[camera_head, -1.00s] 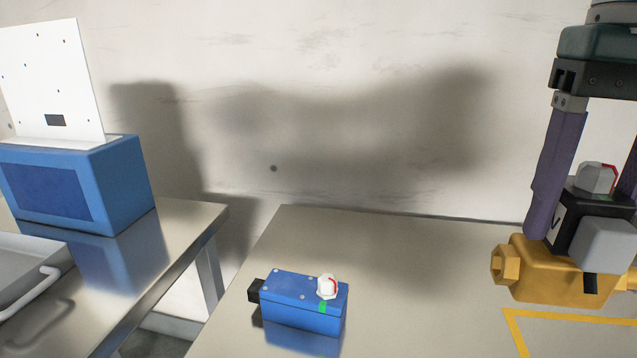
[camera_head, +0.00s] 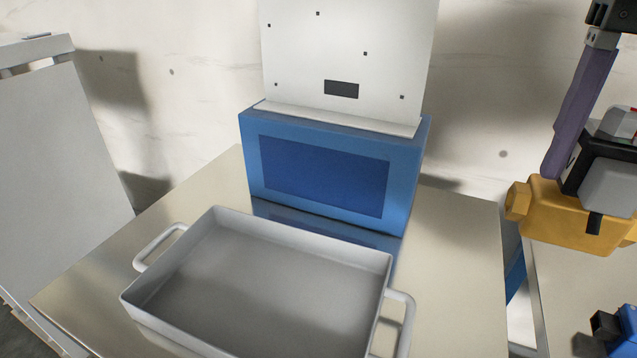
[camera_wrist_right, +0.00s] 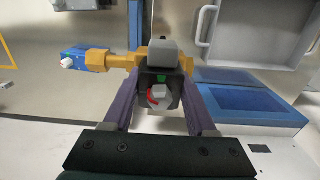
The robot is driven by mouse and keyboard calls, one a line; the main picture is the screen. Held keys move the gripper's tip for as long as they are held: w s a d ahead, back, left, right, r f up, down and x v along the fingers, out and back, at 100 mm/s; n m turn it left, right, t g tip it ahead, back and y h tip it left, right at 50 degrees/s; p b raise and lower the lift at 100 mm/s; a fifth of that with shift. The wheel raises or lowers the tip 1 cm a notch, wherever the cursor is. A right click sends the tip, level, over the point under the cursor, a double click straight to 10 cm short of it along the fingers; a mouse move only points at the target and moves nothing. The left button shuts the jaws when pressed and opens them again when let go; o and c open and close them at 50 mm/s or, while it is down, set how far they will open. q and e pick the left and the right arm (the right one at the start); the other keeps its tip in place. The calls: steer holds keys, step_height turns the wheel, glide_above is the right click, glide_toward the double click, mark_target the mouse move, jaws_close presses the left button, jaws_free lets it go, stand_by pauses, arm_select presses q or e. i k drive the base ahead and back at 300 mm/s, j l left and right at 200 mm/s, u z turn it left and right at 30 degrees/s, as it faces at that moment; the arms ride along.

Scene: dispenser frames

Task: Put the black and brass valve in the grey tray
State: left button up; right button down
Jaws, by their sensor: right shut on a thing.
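The black and brass valve (camera_head: 575,220) has a brass-yellow body, a black block and grey knobs. It is at the right edge of the head view, held in the air to the right of the tray. My right gripper (camera_wrist_right: 160,88) is shut on its black part, with a purple finger on each side. The valve also shows in the right wrist view (camera_wrist_right: 98,60). The grey tray (camera_head: 225,285) is empty on a metal table, a handle at each end. Part of it shows in the right wrist view (camera_wrist_right: 240,45). My left gripper is not in view.
A blue box (camera_head: 325,175) with a white upright panel (camera_head: 350,50) stands behind the tray. A blue valve (camera_head: 618,328) sits on the second table at the lower right. A gap separates the two tables. A pale panel (camera_head: 55,140) stands at the left.

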mark_target(288, 265)
steer(key=i+j, duration=0.15)
steer(key=j, duration=0.25)
steer(key=i+j+u, duration=0.15)
steer(key=j, duration=0.25)
steer(key=i+j, duration=0.15)
steer(key=j, duration=0.25)
